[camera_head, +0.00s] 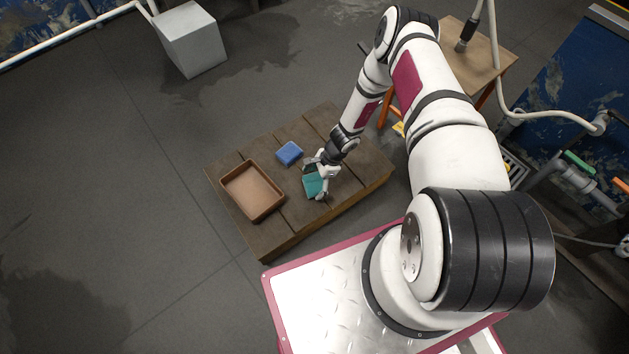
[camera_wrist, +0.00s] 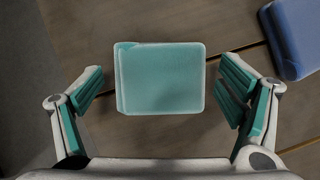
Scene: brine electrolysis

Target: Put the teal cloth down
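The teal cloth (camera_wrist: 162,78) is a folded, rounded rectangle lying on the wooden table in the wrist view. In the head view the cloth (camera_head: 314,186) shows partly under my gripper. My gripper (camera_wrist: 168,88) is open, with one finger on each side of the cloth and a clear gap to both. In the head view my gripper (camera_head: 322,178) is low over the table. The pictures do not show exactly how high the fingertips are above the wood.
A blue folded cloth (camera_head: 289,153) lies on the table behind the teal one; it also shows in the wrist view (camera_wrist: 298,38). A brown tray (camera_head: 281,203) stands left on the plank table (camera_head: 345,187). A grey block (camera_head: 192,42) stands on the floor behind.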

